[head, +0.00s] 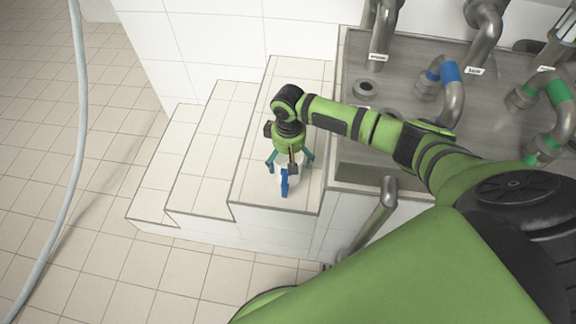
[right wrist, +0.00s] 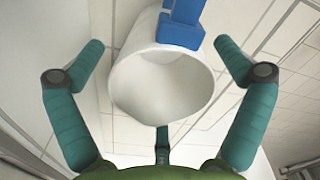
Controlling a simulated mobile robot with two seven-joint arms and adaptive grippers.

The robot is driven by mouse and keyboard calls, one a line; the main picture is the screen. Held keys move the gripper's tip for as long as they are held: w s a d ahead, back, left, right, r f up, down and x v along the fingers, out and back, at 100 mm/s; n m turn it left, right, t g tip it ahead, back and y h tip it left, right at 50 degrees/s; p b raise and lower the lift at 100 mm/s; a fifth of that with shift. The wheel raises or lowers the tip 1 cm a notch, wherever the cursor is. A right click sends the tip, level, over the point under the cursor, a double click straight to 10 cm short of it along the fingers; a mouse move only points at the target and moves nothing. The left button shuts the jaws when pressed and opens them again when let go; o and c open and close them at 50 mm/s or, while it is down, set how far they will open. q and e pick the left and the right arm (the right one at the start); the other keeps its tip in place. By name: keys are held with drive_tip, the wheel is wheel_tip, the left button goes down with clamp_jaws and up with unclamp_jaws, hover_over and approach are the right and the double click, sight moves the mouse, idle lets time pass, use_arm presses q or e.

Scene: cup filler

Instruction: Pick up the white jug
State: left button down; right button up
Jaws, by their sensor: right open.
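The white jug (head: 281,181) with a blue handle stands on the tiled top step in the head view, partly hidden by my right gripper (head: 290,164). In the right wrist view the jug (right wrist: 160,82) shows its open, empty-looking mouth, with the blue handle (right wrist: 184,22) at the top. My right gripper (right wrist: 160,50) is open just above the jug, its fingers spread to the left, right and below in that view. There are gaps between the side fingers and the jug wall. My left gripper is out of view.
White tiled steps (head: 200,150) go down to the left of the jug. A steel counter (head: 350,150) with labelled pipes stands on the right. A grey hose (head: 80,100) hangs at the left. The tiled floor (head: 50,120) there is clear.

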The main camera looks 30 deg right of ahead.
drive_tip(key=c, duration=1.2)
